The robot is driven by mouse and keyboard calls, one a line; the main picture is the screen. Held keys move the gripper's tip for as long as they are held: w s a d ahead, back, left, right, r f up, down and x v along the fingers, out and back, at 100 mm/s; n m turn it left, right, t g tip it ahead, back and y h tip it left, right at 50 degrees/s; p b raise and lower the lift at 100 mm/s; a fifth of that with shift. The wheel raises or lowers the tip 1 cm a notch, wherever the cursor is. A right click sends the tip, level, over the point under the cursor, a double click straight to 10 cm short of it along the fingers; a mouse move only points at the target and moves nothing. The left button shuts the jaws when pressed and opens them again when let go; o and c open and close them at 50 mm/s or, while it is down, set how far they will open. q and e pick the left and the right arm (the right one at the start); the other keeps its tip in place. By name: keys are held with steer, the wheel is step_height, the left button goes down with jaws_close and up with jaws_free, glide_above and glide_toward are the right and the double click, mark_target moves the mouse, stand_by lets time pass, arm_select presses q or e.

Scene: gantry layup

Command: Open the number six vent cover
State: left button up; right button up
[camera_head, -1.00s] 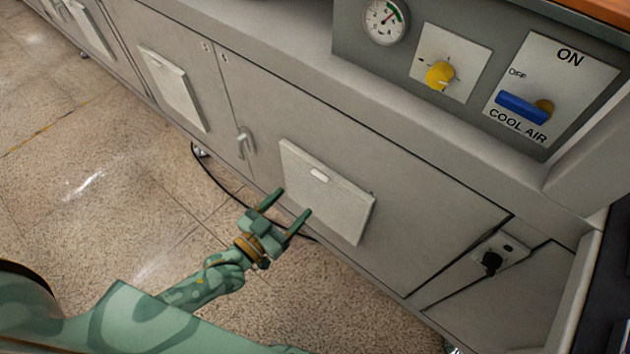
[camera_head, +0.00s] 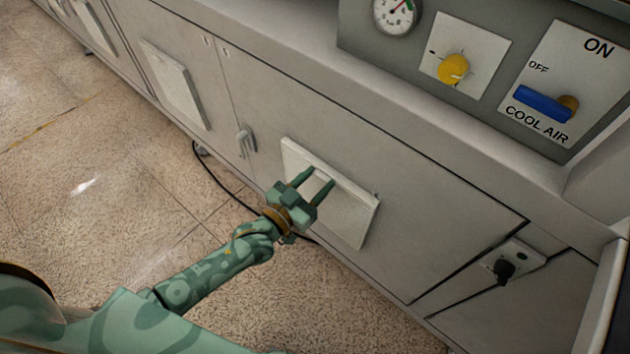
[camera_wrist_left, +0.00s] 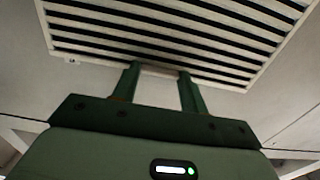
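A pale vent cover (camera_head: 352,218) sits closed on the cabinet front, in the middle of the head view. No number is legible on it. My left gripper (camera_head: 318,181) is open, its two fingers apart at the upper part of this cover. A small light tab (camera_head: 322,175) on the cover lies between the fingertips. In the left wrist view the louvred vent cover (camera_wrist_left: 170,42) fills the top, and my left gripper (camera_wrist_left: 160,72) has its fingers either side of the tab at its near edge. Contact cannot be told. My right gripper is not in view.
Another vent cover (camera_head: 175,84) is further left on the cabinet (camera_head: 250,90), with a door handle (camera_head: 246,141) between them. A control panel (camera_head: 400,50) with gauge, yellow knob and blue lever is above right. A black cable lies on the floor (camera_head: 110,180), otherwise open at left.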

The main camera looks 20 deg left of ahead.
arm_select(q)
steer(key=shift+s+f, duration=0.1)
steer(key=shift+s, duration=0.05)
steer(key=shift+c, duration=0.6)
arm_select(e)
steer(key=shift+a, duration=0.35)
